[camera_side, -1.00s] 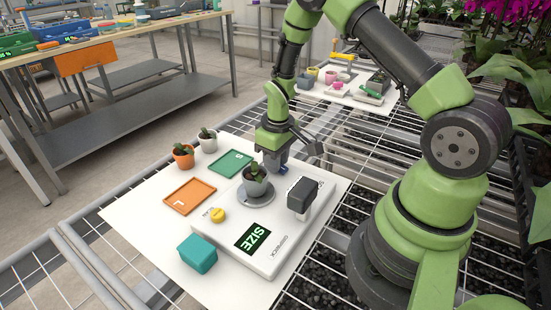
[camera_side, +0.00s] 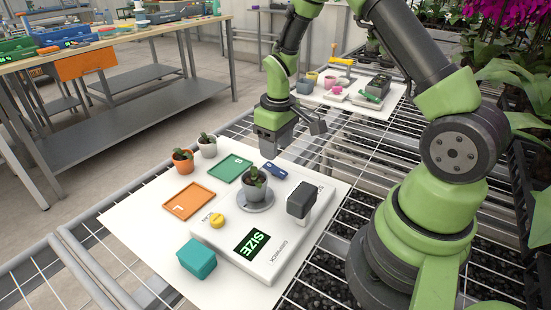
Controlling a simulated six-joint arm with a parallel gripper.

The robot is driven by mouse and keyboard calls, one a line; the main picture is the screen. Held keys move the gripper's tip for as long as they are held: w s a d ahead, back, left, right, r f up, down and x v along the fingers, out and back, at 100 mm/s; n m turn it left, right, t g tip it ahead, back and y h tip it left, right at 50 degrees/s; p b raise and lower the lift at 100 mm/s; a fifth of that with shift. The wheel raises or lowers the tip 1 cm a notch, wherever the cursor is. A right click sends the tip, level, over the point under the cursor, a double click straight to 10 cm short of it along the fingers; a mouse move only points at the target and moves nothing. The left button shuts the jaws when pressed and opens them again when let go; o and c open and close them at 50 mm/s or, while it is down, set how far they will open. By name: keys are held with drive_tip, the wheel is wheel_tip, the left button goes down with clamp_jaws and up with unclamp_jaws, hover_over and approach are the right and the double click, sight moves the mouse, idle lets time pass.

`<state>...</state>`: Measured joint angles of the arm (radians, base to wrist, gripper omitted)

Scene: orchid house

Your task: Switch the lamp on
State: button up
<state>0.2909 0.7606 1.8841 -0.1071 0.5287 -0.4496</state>
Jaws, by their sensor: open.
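I cannot tell for sure which thing is the lamp. A white unit (camera_side: 290,250) carries a lit green SIZE display (camera_side: 252,242), a yellow knob (camera_side: 217,220) and a dark block-shaped head (camera_side: 301,199) on a pale post. A grey pot (camera_side: 255,188) with a small plant stands on its round grey plate (camera_side: 257,206). A small blue object (camera_side: 274,170) lies behind the pot. My gripper (camera_side: 268,153) is open, pointing down above the back edge of the white board, apart from the blue object. Nothing shows between its fingers.
An orange tray (camera_side: 189,202) and a green tray (camera_side: 230,169) lie empty at left. An orange pot (camera_side: 182,161) and a white pot (camera_side: 207,146) with plants stand behind them. A teal box (camera_side: 196,259) sits at front left. All rest on a white board (camera_side: 145,207).

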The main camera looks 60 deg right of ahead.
drive_tip(key=shift+s+r, duration=0.1)
drive_tip(key=shift+r, duration=2)
wheel_tip(320, 180, up, 6)
drive_tip(key=t, duration=0.1)
hover_over(277, 170)
drive_tip(key=s+a, duration=0.1)
drive_tip(key=a, duration=0.2)
drive_tip(key=s+a+r+m+t, duration=0.3)
drive_tip(key=s+a+r+t, duration=0.15)
drive_tip(key=s+r, duration=0.45)
drive_tip(key=s+a+r+m+t+y, duration=0.1)
drive_tip(key=s+a+r+y, duration=0.1)
drive_tip(key=s, duration=0.4)
drive_tip(key=shift+a+r, duration=0.55)
drive_tip(key=shift+a, duration=0.6)
drive_tip(key=shift+s, duration=0.1)
